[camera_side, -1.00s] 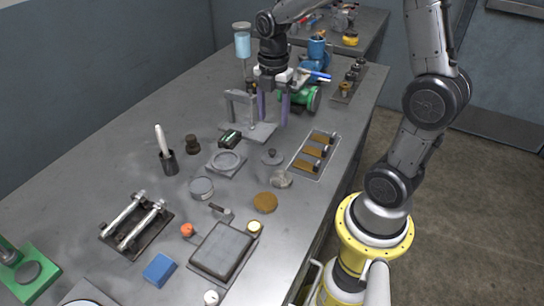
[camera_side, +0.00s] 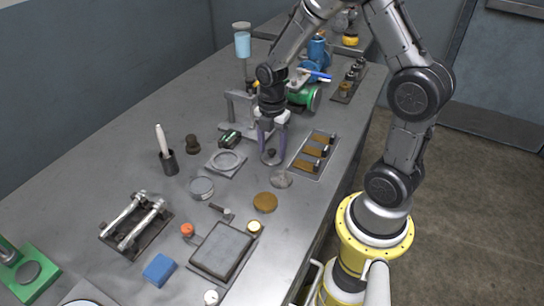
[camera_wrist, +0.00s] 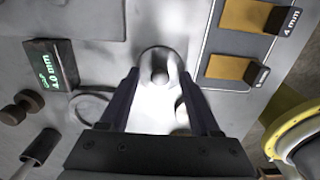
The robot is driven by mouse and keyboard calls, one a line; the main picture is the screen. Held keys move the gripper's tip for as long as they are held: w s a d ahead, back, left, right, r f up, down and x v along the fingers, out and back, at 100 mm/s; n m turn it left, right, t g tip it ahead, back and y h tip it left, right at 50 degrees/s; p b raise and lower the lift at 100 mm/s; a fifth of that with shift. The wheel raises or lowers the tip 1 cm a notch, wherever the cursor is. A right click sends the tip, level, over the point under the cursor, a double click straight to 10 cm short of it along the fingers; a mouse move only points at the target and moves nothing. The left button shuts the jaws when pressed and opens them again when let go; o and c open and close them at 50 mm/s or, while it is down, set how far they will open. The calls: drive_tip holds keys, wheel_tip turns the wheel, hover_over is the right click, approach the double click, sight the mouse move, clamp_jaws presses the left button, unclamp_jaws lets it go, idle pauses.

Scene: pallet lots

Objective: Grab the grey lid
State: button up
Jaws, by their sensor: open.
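A grey lid with a small round knob (camera_side: 270,153) sits on a small grey pot on the bench in the side view. The knob also shows in the wrist view (camera_wrist: 160,78), between my fingers. My gripper (camera_side: 272,147) is open and points down over the lid, with one finger on each side of it. In the wrist view my gripper (camera_wrist: 160,74) has a clear gap between the fingers, with bright glare below the knob. Finger contact with the lid cannot be told. The fingers partly hide the pot.
A pale grey disc (camera_side: 281,179) lies just in front of the pot. A tray (camera_side: 301,168) with brown blocks is close on the right. A small dark display box (camera_side: 230,138) and a ring plate (camera_side: 213,168) are to the left. A grey bracket (camera_side: 228,105) stands behind.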

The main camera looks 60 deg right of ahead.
drive_tip(key=shift+c, duration=0.3)
clamp_jaws()
drive_tip(key=shift+r, duration=0.1)
